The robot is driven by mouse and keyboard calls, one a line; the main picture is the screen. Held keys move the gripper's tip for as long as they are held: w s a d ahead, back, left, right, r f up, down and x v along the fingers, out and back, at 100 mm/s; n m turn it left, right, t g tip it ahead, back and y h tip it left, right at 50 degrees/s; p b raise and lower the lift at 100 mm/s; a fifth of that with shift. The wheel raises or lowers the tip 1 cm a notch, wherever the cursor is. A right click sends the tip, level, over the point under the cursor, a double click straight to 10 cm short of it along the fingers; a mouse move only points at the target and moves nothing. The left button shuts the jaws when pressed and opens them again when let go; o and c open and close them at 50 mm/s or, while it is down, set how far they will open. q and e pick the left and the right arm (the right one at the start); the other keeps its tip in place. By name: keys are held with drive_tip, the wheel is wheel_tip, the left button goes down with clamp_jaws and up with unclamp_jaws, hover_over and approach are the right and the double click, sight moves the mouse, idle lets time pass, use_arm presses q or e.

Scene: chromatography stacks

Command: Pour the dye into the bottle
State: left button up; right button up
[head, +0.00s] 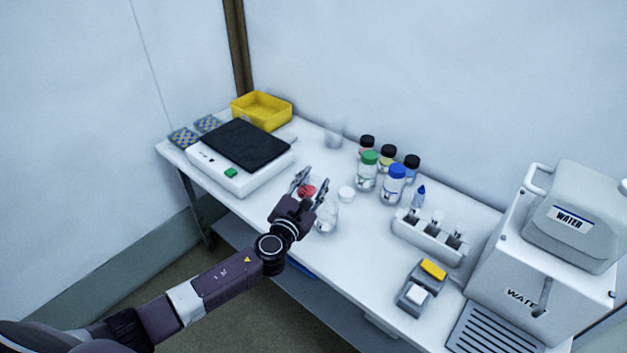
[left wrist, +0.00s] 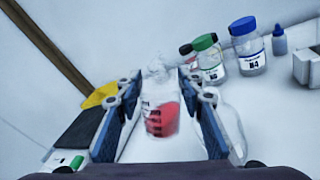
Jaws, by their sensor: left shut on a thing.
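My left gripper (head: 312,183) is shut on a clear vessel with red dye (head: 307,190). The left wrist view shows this vessel (left wrist: 160,119) between the two fingers (left wrist: 160,115). Its red liquid lies low, with a slanted surface. A clear, uncapped bottle (head: 327,217) stands on the bench just right of the gripper, partly behind a finger. Its blurred glass also shows right of the right finger in the left wrist view (left wrist: 230,125). My right gripper is in neither view.
A white lid (head: 346,193) lies near the bottle. Capped bottles, including a green-capped one (head: 367,172) and a blue-capped one (head: 394,185), stand behind. A scale with a black top (head: 241,148) is left, a white rack (head: 428,236) right, beside the water dispenser (head: 535,270).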

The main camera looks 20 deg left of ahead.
use_arm(q)
drive_tip(key=shift+r, duration=0.1)
drive_tip(key=shift+r+p, duration=0.15)
drive_tip(key=shift+p, duration=0.4)
drive_tip(key=shift+d+m+p, duration=0.15)
drive_tip(key=shift+m+p, duration=0.2)
drive_tip(key=shift+m, duration=0.15)
drive_tip(key=shift+r+m+p, duration=0.1)
drive_tip(key=shift+m+p, duration=0.4)
drive_tip(key=shift+p, duration=0.35)
drive_tip(key=shift+d+r+m+p, duration=0.15)
drive_tip(key=shift+m+p, duration=0.15)
drive_tip(key=shift+p, duration=0.25)
